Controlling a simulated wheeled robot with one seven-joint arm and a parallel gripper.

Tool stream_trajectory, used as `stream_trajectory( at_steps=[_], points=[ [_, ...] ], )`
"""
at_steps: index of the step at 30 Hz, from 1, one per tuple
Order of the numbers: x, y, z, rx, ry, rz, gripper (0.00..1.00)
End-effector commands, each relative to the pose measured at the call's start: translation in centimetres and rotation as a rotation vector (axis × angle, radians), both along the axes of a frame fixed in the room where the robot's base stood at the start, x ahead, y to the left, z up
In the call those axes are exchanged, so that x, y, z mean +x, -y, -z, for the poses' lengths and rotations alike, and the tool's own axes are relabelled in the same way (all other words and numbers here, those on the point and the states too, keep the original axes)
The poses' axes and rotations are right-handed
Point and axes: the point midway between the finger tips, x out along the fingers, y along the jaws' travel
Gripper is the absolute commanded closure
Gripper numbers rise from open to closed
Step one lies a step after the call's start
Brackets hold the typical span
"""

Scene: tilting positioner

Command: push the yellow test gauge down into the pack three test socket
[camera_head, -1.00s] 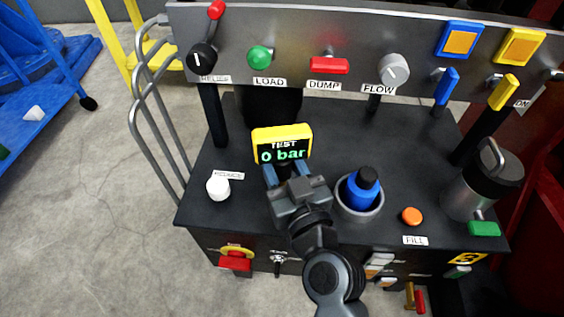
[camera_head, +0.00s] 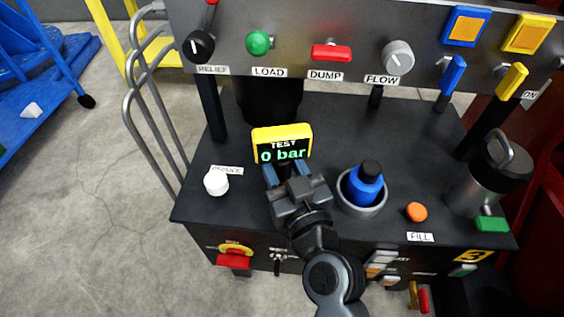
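The yellow test gauge (camera_head: 282,131) stands upright over the black deck, its screen facing me and reading "TEST 0 bar". My gripper (camera_head: 286,171) is just below it, with blue-tipped fingers on either side of the gauge's dark lower part. It appears to hold the gauge there; the exact contact is hard to see. A yellow label "3" (camera_head: 468,256) is on the front face at the right. I cannot make out the test socket or the bottom end of the gauge.
A blue bottle (camera_head: 366,186) in a grey cup stands right of my gripper. A white knob (camera_head: 216,182) is to the left, an orange button (camera_head: 416,211) and a metal canister (camera_head: 480,180) to the right. The control panel (camera_head: 300,30) spans the back.

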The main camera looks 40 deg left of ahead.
Motion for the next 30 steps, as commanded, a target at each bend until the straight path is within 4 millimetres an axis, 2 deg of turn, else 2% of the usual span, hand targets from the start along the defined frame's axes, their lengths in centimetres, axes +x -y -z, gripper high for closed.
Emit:
stream_trajectory(
  at_steps=[30],
  points=[
    [0.0,0.0,2.0,0.001,0.003,0.000,0.99]
  ],
)
